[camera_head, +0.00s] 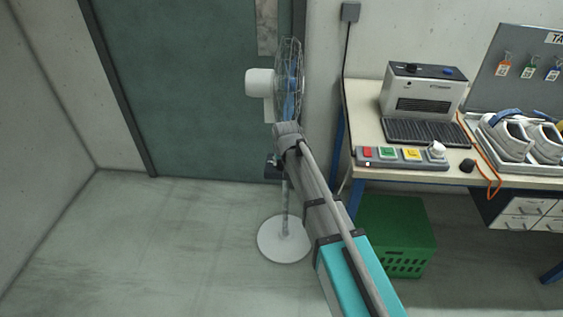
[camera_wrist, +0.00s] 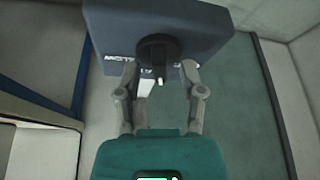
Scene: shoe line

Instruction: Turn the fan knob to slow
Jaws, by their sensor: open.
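The fan (camera_head: 290,80) stands on a round white base (camera_head: 284,240) in front of the green door, its wire cage facing right. In the wrist view, a dark grey control box (camera_wrist: 205,28) fills the top. It carries a round black knob (camera_wrist: 157,48) with a white pointer mark at its lower side, pointing down in the picture. Lettering on the box is partly covered. My gripper (camera_wrist: 158,74) is open, one finger on each side of the knob. I cannot tell whether either finger touches it. In the head view, my arm hides part of the fan's pole.
A workbench (camera_head: 365,100) stands to the right with a grey machine (camera_head: 420,92), a button panel (camera_head: 385,160) and a shoe tray. A green crate (camera_head: 395,235) is under it. The floor (camera_head: 170,250) to the left is clear.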

